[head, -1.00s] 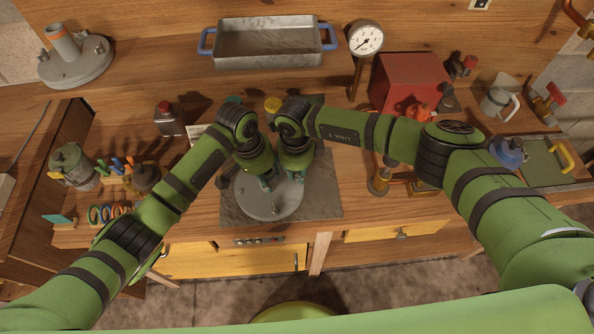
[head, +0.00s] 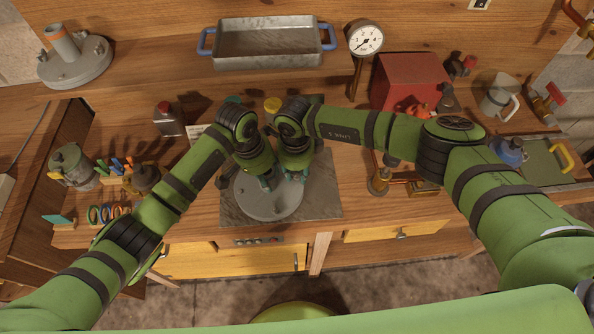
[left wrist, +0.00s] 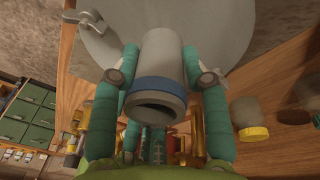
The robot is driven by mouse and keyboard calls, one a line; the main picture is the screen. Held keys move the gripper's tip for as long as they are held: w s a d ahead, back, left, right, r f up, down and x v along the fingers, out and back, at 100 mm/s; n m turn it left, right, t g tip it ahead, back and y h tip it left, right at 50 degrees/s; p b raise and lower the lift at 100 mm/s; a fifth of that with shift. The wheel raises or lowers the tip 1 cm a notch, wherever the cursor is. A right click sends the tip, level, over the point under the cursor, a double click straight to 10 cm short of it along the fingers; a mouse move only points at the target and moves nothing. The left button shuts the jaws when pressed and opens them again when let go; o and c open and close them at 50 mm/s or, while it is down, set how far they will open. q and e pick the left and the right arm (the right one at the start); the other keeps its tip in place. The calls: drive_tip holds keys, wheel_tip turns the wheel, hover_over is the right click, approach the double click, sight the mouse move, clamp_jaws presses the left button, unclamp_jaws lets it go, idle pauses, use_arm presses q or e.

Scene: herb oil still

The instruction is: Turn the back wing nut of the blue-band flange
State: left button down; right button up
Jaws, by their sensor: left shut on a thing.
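The blue-band flange is a grey round plate (head: 268,206) on a grey mat on the bench. Its grey neck (left wrist: 165,55), with a blue band (left wrist: 158,88), fills the middle of the left wrist view. My left gripper (left wrist: 160,60) is shut on the neck, one teal finger on each side; it also shows over the plate in the head view (head: 264,183). A wing nut (left wrist: 92,24) sits near the plate's edge in the left wrist view. My right gripper (head: 290,176) is low over the plate, close beside the left. Its finger opening is unclear. The back wing nut is hidden in the head view.
A grey tray with blue handles (head: 268,43), a pressure gauge (head: 365,38) and a red box (head: 408,82) stand at the back. An orange-band flange (head: 75,60) is at back left. A yellow-lidded jar (left wrist: 247,118) stands close behind the grippers.

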sight(296, 178)
idle(0.3)
wheel_tip(296, 178, up, 12)
drive_tip(key=shift+s+a, duration=0.15)
idle(0.4)
